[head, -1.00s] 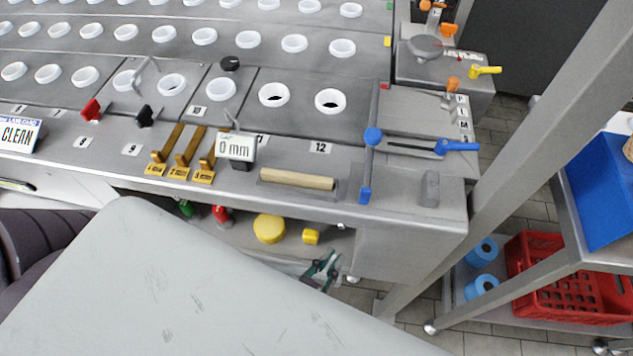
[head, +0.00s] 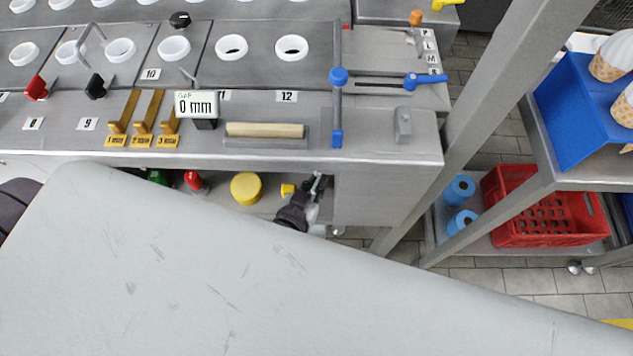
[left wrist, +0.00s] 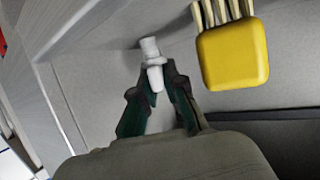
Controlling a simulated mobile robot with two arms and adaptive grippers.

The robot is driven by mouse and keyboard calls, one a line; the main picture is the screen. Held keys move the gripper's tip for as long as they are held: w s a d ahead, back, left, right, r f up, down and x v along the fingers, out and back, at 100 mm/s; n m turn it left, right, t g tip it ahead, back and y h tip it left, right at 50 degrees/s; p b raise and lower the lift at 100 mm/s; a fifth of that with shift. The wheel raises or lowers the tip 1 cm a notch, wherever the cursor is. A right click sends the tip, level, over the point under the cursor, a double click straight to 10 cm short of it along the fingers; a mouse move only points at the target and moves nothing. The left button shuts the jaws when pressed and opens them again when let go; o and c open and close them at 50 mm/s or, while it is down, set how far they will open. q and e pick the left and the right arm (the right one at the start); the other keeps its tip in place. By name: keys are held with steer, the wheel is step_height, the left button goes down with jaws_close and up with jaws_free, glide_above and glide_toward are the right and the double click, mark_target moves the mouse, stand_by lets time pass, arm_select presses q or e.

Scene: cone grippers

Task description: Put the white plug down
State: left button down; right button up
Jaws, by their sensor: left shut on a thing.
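The white plug (left wrist: 154,72) is between the fingertips of my left gripper (left wrist: 156,88) in the left wrist view. The fingers are shut on it, and its far end sticks out past them. A grey surface lies behind the plug; I cannot tell whether the plug touches it. In the head view my left gripper (head: 317,184) is under the counter's front edge, at the right end of the lower shelf (head: 225,201). I cannot clearly make out the plug there. My right gripper is not in view.
A yellow brush (left wrist: 233,55) lies close right of the plug in the left wrist view. On the lower shelf are a yellow round lid (head: 246,187) and a red bottle (head: 194,181). The counter (head: 375,125) overhangs the gripper. A red crate (head: 545,232) stands right.

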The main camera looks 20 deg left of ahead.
arm_select(q)
steer(key=shift+f, duration=0.15)
steer(key=c, duration=1.5)
jaws_free()
steer(key=shift+s+r, duration=0.15)
steer(key=shift+r, duration=0.05)
steer(key=v, duration=1.2)
steer(key=s+f+m+g, duration=0.1)
steer(key=s+f+g, duration=0.2)
steer(key=f, duration=1.1)
steer(key=s+f+g, duration=0.3)
steer(key=s+f, duration=0.1)
steer(key=f, duration=0.9)
steer(key=s+a+f+g, duration=0.2)
steer(key=s+a+f, duration=0.1)
steer(key=s+f, duration=0.1)
steer(key=s+a+f+g+y, duration=0.1)
steer(key=s+a+f+g, duration=0.1)
steer(key=s+a+f, duration=0.2)
steer(key=s+a+f+g, duration=0.2)
steer(key=s+a+f, duration=0.2)
steer(key=f, duration=0.4)
steer(key=shift+s+f+p, duration=0.1)
steer(key=shift+s+p, duration=0.2)
